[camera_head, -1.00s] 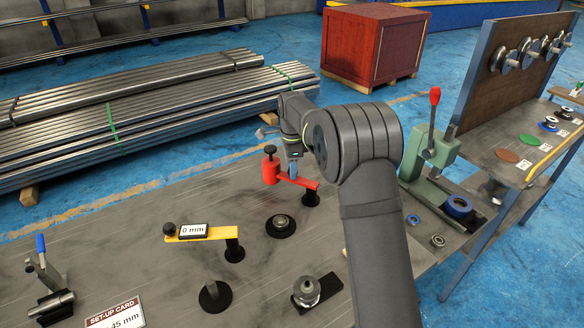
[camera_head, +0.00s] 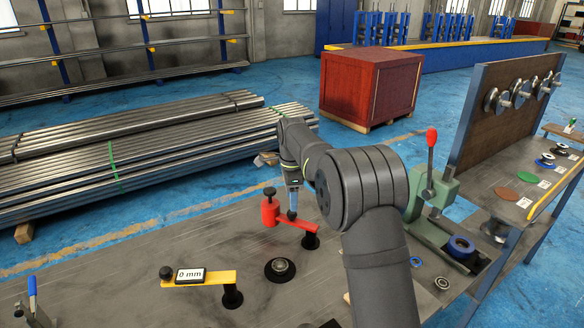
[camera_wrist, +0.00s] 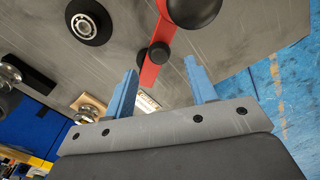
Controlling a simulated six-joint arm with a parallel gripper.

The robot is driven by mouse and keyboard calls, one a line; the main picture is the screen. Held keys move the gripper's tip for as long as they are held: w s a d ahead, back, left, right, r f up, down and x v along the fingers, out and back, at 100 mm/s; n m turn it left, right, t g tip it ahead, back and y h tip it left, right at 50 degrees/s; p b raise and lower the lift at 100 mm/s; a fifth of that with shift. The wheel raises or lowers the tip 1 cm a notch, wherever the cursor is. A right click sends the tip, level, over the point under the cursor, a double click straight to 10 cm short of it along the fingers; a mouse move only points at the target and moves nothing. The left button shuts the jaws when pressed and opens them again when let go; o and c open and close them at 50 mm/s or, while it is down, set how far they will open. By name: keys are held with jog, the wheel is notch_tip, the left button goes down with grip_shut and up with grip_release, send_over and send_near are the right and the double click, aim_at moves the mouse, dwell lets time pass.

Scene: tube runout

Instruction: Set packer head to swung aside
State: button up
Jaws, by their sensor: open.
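The red swing arm (camera_head: 300,223), which I take to be the packer head, carries a red cylinder (camera_head: 269,213) with a black knob on its left end. Its right end sits on a short black post (camera_head: 310,241). My gripper (camera_head: 291,213) is down at the middle of the red arm. In the wrist view my gripper (camera_wrist: 160,68) has its two blue fingers apart, with the red bar (camera_wrist: 150,72) and a small black knob showing between them. I cannot tell whether a finger touches the bar.
A yellow arm (camera_head: 222,278) with a "0 mm" display stands at the left front. A round black fixture with a bearing (camera_head: 280,268) is between the two arms. A green press (camera_head: 434,200) with a red-knobbed lever stands at the right. Tube bundles lie on the floor behind.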

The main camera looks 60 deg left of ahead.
aim_at(289, 220)
notch_tip(289, 220, up, 12)
jog(key=shift+r, duration=0.25)
dwell(0.6)
notch_tip(289, 220, down, 18)
jog(key=shift+r, duration=0.2)
dwell(0.3)
